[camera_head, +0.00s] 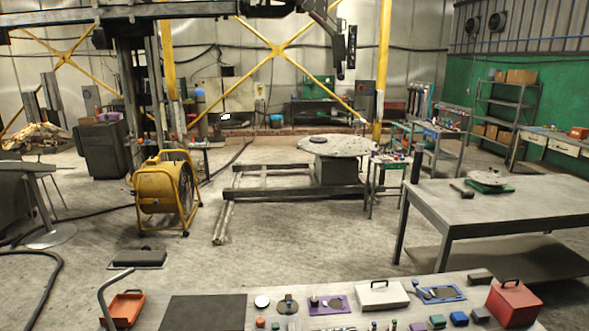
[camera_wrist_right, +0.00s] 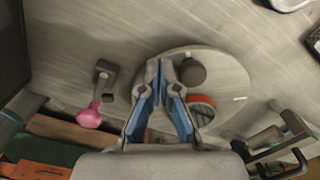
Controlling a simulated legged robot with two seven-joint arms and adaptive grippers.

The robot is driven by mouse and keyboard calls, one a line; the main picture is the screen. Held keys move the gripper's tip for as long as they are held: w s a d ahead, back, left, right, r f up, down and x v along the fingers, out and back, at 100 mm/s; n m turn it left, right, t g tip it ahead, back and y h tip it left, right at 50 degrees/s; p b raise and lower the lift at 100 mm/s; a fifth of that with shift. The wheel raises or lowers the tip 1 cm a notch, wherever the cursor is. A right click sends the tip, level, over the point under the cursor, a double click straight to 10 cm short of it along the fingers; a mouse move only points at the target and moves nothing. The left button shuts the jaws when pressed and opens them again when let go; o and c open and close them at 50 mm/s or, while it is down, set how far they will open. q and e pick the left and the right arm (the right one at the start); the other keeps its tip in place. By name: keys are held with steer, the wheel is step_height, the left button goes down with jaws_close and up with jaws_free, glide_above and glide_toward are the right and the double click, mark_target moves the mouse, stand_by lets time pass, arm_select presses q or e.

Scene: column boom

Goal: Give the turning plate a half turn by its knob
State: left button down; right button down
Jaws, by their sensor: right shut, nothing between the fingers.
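In the right wrist view the turning plate (camera_wrist_right: 228,78) is a pale round disc on a grey surface, with a short white mark near its right rim. Its dark round knob (camera_wrist_right: 193,71) stands just right of my right gripper's fingertips (camera_wrist_right: 160,64). The fingers are shut with nothing between them, over the plate and beside the knob; I cannot tell whether they touch it. An orange and dark round piece (camera_wrist_right: 203,104) shows partly behind the right finger.
In the wrist view a pink-ended lever (camera_wrist_right: 88,114) is left of the plate and a black-handled object (camera_wrist_right: 285,150) lower right.

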steer(key=shift+w+d, duration=0.1)
steer(key=shift+w, duration=0.05)
steer(key=shift+w+d+b, duration=0.15)
steer(key=shift+w+b, duration=0.15)
steer(key=shift+b, duration=0.05)
steer(key=shift+w, duration=0.1)
steer(key=shift+w+d+b, duration=0.3)
steer(key=shift+w+b, duration=0.05)
steer(key=shift+w+d, duration=0.1)
stand_by(0.4)
steer(key=shift+w+d, duration=0.25)
steer(key=shift+b, duration=0.3)
